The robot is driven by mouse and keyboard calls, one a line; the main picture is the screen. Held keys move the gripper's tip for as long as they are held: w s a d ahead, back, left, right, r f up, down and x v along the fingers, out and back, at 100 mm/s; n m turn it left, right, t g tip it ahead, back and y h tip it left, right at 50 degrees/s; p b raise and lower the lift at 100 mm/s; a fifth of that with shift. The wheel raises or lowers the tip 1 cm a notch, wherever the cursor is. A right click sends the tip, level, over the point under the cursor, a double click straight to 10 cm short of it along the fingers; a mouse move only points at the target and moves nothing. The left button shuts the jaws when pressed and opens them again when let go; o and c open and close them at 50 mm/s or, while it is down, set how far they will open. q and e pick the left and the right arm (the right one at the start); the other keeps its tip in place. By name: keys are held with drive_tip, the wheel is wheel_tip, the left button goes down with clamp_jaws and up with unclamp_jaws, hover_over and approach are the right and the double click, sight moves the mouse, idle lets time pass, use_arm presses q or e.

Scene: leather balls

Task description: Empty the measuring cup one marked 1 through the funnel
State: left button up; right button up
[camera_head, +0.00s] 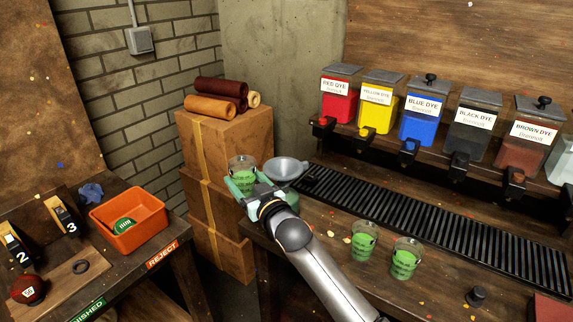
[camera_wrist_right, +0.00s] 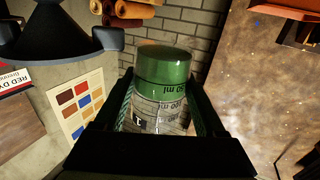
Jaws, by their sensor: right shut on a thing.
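My right gripper (camera_head: 250,190) is shut on a clear measuring cup (camera_head: 242,163) with green contents, held upright near the left end of the dye bench. In the right wrist view the cup (camera_wrist_right: 162,90) sits between the fingers, with a 1 on its label. The grey funnel (camera_head: 286,167) is just right of the cup in the head view, apart from it or nearly so. The funnel (camera_wrist_right: 60,35) shows dark at the upper left of the wrist view. What is under the funnel is hidden by my arm. My left gripper is not in view.
Two more green measuring cups (camera_head: 363,240) (camera_head: 404,258) stand on the bench. Dye dispensers (camera_head: 420,120) line the back, above a black grate (camera_head: 430,220). Stacked boxes (camera_head: 225,140) with leather rolls stand behind. An orange bin (camera_head: 128,218) is on the left table.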

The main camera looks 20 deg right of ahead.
sight(255, 171)
drive_tip(key=shift+w+a, duration=0.1)
drive_tip(key=shift+r, duration=0.1)
idle(0.4)
drive_tip(key=shift+w+d+r+m, duration=0.15)
drive_tip(key=shift+d+m, duration=0.3)
drive_tip(key=shift+m, duration=0.45)
drive_tip(key=shift+w+d+r+m+p, duration=0.1)
drive_tip(key=shift+d+r+m+p, duration=0.15)
drive_tip(key=shift+r+m+p, duration=0.3)
drive_tip(key=shift+w+d+r+m+p, duration=0.1)
drive_tip(key=shift+d+r+m+p, duration=0.2)
drive_tip(key=shift+r, duration=0.3)
drive_tip(key=shift+w+d+r+m+g, duration=0.15)
drive_tip(key=shift+d+m+g, duration=0.15)
drive_tip(key=shift+m, duration=0.25)
drive_tip(key=shift+w+d+r+m, duration=0.15)
drive_tip(key=shift+d+r+m, duration=0.2)
drive_tip(key=shift+m, duration=0.25)
drive_tip(key=shift+w+d+r+m, duration=0.2)
drive_tip(key=shift+d+m, duration=0.15)
drive_tip(key=shift+m, duration=0.25)
drive_tip(key=shift+d+f+m+g+y+b, duration=0.15)
drive_tip(key=shift+f+m+g+y+b, duration=0.2)
drive_tip(key=shift+m+b, duration=0.5)
drive_tip(key=shift+r+m, duration=0.45)
drive_tip(key=shift+m, duration=0.3)
drive_tip(key=shift+f+m+g+b, duration=0.3)
drive_tip(key=shift+m+b, duration=0.2)
drive_tip(key=shift+m, duration=0.3)
